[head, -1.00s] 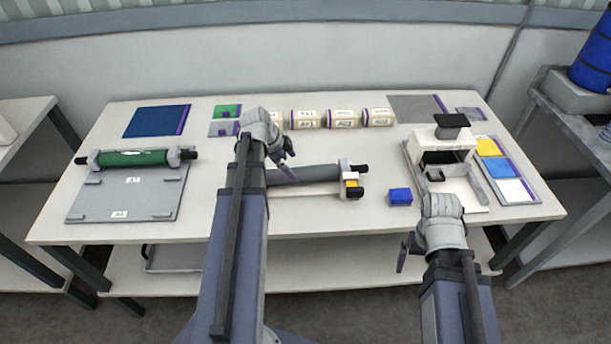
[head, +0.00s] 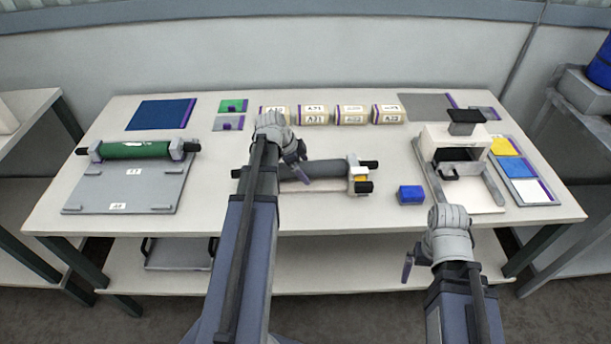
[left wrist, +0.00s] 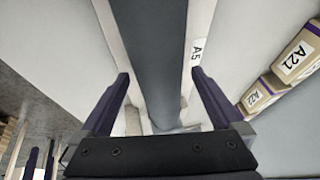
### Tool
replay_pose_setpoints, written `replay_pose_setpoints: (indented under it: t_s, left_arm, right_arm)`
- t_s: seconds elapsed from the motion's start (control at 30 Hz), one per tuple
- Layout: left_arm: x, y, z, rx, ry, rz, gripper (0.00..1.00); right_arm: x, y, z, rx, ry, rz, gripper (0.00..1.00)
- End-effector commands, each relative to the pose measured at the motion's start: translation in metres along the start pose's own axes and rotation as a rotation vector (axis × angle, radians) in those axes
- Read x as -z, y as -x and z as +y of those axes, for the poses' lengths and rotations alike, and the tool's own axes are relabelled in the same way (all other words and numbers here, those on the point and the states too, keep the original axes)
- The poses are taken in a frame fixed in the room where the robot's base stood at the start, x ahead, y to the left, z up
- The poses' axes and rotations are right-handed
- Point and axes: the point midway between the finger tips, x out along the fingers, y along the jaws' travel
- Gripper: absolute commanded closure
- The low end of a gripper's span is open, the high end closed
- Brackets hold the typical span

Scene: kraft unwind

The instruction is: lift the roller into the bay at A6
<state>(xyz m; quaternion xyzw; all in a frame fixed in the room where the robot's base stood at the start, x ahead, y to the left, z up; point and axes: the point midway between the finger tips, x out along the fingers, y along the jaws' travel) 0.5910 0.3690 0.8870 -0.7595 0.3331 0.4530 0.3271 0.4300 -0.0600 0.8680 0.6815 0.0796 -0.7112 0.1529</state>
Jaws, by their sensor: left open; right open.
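A dark grey roller (head: 325,169) lies across a low stand in the middle of the table, with a black shaft end at each side. My left gripper (head: 298,160) is over its left part. In the left wrist view the roller (left wrist: 155,50) runs between the two open fingers, with a label A5 (left wrist: 196,50) beside it. Whether the fingers touch it cannot be told. A green roller (head: 135,149) lies at the back of a grey plate (head: 150,190) on the left; the plate's two labels are too small to read. My right gripper (head: 422,258) is open and empty at the front right.
Several labelled cream rolls (head: 352,115) stand in a row behind the grey roller. A blue block (head: 411,194) and a white press-like unit (head: 455,145) are to its right. Coloured sheets (head: 160,115) lie at the back left. The table between plate and stand is clear.

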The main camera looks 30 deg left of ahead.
Motion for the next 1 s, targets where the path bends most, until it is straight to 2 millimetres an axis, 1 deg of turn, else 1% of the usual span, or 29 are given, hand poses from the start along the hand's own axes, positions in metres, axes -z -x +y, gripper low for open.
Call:
replay_pose_setpoints:
  t_s: [0.03, 0.1, 0.33, 0.37, 1.0]
  left_arm:
    - [-0.0018, -0.0114, 0.0006, 0.000, -0.001, 0.000, 0.00]
    - [-0.0012, -0.0147, 0.0003, 0.000, -0.001, 0.000, 0.00]
    - [0.0002, -0.0132, 0.0001, 0.000, 0.000, 0.000, 0.00]
    - [0.0002, -0.0132, 0.0002, 0.000, 0.000, 0.000, 0.01]
    - [0.0001, -0.0132, 0.0003, 0.000, 0.000, 0.000, 0.73]
  right_arm:
    - [0.0006, -0.0111, -0.0011, 0.000, 0.000, 0.000, 0.00]
    - [0.0008, -0.0138, -0.0013, 0.000, 0.000, 0.000, 0.00]
    - [0.0007, -0.0118, -0.0011, 0.000, 0.000, 0.000, 0.00]
    - [0.0007, -0.0118, -0.0011, 0.000, 0.000, 0.000, 0.00]
    - [0.0007, -0.0119, -0.0011, 0.000, 0.000, 0.000, 0.00]
